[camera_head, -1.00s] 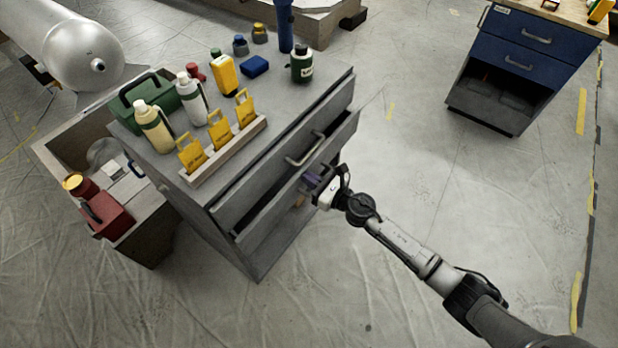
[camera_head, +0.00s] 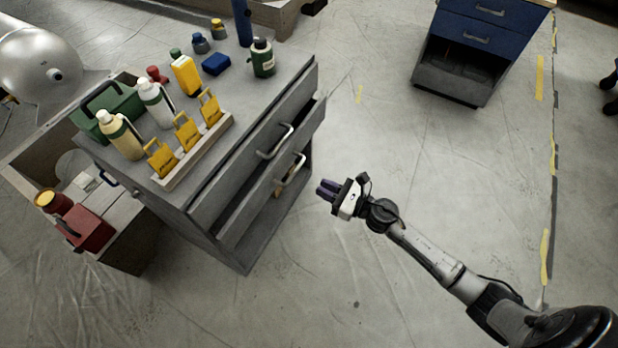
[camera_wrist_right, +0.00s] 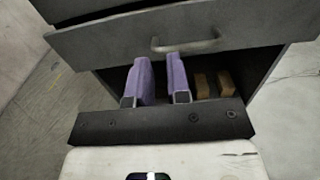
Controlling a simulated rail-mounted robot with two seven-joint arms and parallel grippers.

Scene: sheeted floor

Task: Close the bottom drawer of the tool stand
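The tool stand (camera_head: 215,232) is a grey cabinet with two drawers above an open lower compartment. The top drawer (camera_head: 245,155) looks shut. The bottom drawer (camera_head: 243,212) stands slightly out, with a dark gap along its upper edge; its bar handle (camera_head: 291,175) shows clear. In the right wrist view, the bottom drawer front (camera_wrist_right: 105,38) and its handle (camera_wrist_right: 185,46) lie ahead of my fingers. My right gripper (camera_head: 328,189) is in front of the stand, apart from the drawer and empty. Its two purple fingers (camera_wrist_right: 160,82) are apart. My left gripper is out of view.
The stand's top holds bottles, a rack with yellow tags (camera_head: 200,152) and a green toolbox (camera_head: 105,112). A blue cabinet (camera_head: 478,38) stands at the back right. A crate with a red box (camera_head: 88,229) stands at left. The floor around my right gripper is clear.

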